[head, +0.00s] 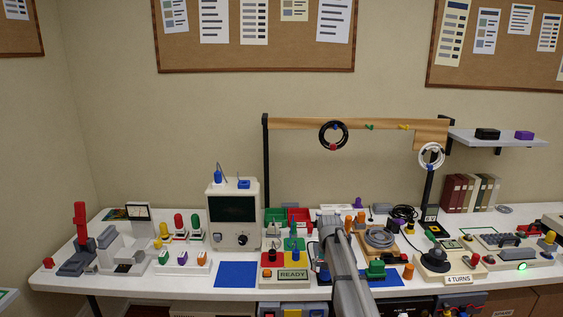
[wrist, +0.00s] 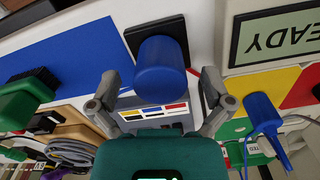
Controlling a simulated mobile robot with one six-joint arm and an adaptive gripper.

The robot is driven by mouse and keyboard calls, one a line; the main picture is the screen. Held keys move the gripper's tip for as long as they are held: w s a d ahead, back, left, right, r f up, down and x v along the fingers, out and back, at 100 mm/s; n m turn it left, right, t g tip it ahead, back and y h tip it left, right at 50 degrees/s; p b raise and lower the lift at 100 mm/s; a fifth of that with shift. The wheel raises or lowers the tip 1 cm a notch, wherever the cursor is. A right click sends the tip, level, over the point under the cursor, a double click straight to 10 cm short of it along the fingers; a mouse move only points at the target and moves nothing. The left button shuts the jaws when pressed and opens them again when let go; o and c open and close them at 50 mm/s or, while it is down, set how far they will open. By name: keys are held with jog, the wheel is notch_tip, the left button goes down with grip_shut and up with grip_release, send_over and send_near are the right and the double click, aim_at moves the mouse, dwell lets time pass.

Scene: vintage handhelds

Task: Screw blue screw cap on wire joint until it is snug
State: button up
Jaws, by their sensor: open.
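A blue cylindrical piece (wrist: 162,68) stands on a dark square base (wrist: 157,36) in the wrist view. My gripper (wrist: 159,77) is open, with one finger on each side of this piece; no contact is clear. A smaller blue cap-like piece (wrist: 262,114) with thin wires by it is at the right of the wrist view, outside the fingers. I cannot tell which of the two is the task's cap, or whether the small one sits on the wire joint.
The READY sign (head: 293,275) stands left of my arm, by a red, yellow and green panel (wrist: 298,85). Blue mats (head: 236,274) lie on the white table. A meter box (head: 233,214) stands behind.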

jog(key=shift+m, duration=0.4)
jog(key=shift+n, duration=0.6)
jog(key=n, duration=0.3)
jog(key=shift+n, duration=0.3)
jog(key=n, duration=0.4)
notch_tip(320, 180, up, 10)
jog(key=p, duration=0.9)
jog(key=shift+f+p, duration=0.25)
jog(key=shift+p, duration=0.05)
jog(key=s+d+r+m+p, duration=0.1)
jog(key=s+m, duration=0.4)
jog(key=s, duration=2.3)
jog(key=shift+r+m+p, duration=0.3)
jog(key=shift+r+p, duration=0.35)
jog(key=shift+r, duration=0.05)
